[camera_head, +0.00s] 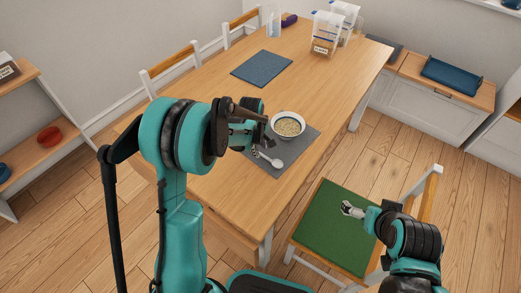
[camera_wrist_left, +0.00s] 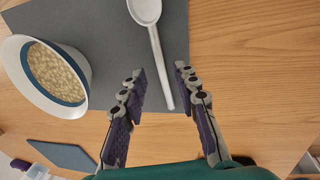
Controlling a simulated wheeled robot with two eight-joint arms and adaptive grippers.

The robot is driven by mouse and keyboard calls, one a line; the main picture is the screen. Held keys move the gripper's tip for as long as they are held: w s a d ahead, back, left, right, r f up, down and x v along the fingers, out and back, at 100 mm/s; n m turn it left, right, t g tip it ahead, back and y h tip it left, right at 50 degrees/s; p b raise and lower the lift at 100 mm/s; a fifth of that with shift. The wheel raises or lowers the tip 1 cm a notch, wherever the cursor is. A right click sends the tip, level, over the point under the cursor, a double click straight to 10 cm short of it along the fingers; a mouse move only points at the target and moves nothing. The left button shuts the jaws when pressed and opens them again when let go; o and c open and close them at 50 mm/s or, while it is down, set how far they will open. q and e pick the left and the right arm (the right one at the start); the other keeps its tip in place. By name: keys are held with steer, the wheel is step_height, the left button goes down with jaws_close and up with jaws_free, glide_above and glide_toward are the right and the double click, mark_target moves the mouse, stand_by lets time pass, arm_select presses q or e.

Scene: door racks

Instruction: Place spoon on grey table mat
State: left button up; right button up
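A white spoon (camera_head: 272,161) lies on the near grey table mat (camera_head: 299,151), beside a bowl of cereal (camera_head: 288,125). In the left wrist view, the spoon (camera_wrist_left: 150,28) has its bowl end at the top and its handle running down between my fingers. The grey mat (camera_wrist_left: 100,18) lies beneath it. My left gripper (camera_wrist_left: 160,73) is open and empty, one finger on each side of the handle; it also shows close over the mat in the head view (camera_head: 257,150). My right gripper (camera_head: 351,209) is over the green chair seat, away from the spoon; its finger opening is unclear.
A second blue-grey mat (camera_head: 262,68) lies bare farther along the wooden table (camera_head: 215,180). Cereal containers (camera_head: 326,32) stand at the far end. A green-seated chair (camera_head: 332,230) stands at the right. The table between the mats is clear.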

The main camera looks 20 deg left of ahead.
arm_select(q)
steer(key=s+r+m+t+p, duration=0.1)
steer(key=s+r+m, duration=0.2)
steer(key=s+r, duration=0.45)
steer(key=s+r+m+t+p, duration=0.1)
steer(key=s+r+m+p, duration=0.2)
steer(key=r, duration=0.8)
steer(key=s+r+m+t+b, duration=0.1)
steer(key=s+m+t, duration=0.2)
steer(key=s+m, duration=0.5)
steer(key=s, duration=0.5)
steer(key=shift+s+d+r+y, duration=0.15)
steer(key=shift+s+d+y, duration=0.1)
steer(key=shift+d+y, duration=0.05)
